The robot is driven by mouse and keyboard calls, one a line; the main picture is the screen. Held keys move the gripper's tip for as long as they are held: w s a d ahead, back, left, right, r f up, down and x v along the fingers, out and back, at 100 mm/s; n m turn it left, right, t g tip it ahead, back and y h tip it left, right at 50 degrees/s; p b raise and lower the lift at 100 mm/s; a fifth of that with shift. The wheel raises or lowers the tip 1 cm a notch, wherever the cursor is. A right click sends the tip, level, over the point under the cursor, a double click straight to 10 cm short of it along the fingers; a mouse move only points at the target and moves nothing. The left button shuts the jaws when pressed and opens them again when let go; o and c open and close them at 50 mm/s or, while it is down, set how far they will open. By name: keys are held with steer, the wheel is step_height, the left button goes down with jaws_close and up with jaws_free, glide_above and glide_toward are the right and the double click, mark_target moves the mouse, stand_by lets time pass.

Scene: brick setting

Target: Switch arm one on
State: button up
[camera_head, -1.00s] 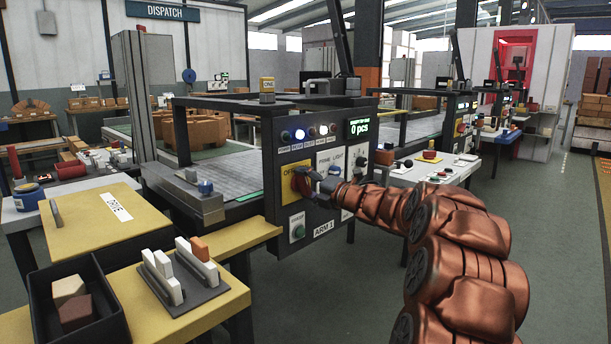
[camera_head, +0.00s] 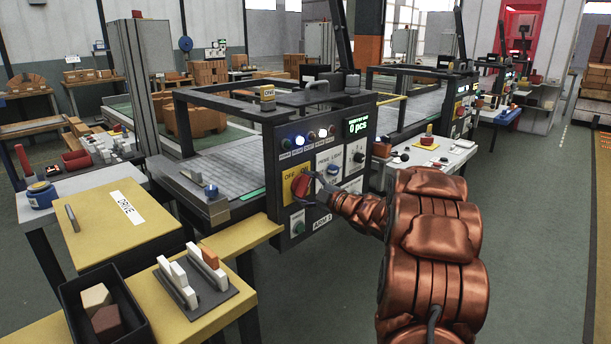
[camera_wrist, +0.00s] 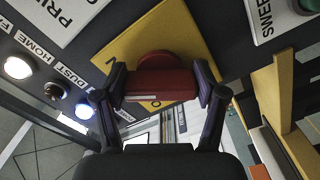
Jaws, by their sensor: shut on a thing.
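The dark control panel (camera_head: 283,222) labelled ARM 1 stands at the middle of the head view. Its red rotary switch (camera_head: 300,186) sits on a yellow plate (camera_head: 290,192), with "OFF" lettering partly visible in the head view. My gripper (camera_head: 317,190) reaches it from the right. In the wrist view my gripper (camera_wrist: 161,84) has one finger on each side of the red handle (camera_wrist: 158,86) and is shut on it. The handle lies crosswise between the fingertips. The switch's exact pointing direction cannot be told.
A green display (camera_head: 362,127) reads 0 pcs, and a white and a blue lamp (camera_head: 299,141) glow on the panel. A yellow DRIVE cover (camera_head: 110,222), a block rack (camera_head: 200,300) and a black bin (camera_head: 75,285) stand at front left. Open floor lies at right.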

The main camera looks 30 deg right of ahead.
steer(key=shift+r+m+p, duration=0.15)
steer(key=shift+m+p, duration=0.75)
steer(key=shift+p, duration=0.05)
steer(key=shift+m+p, duration=0.3)
steer(key=shift+f, duration=0.2)
steer(key=o, duration=1.1)
steer(key=shift+o, duration=0.2)
steer(key=v, duration=1.2)
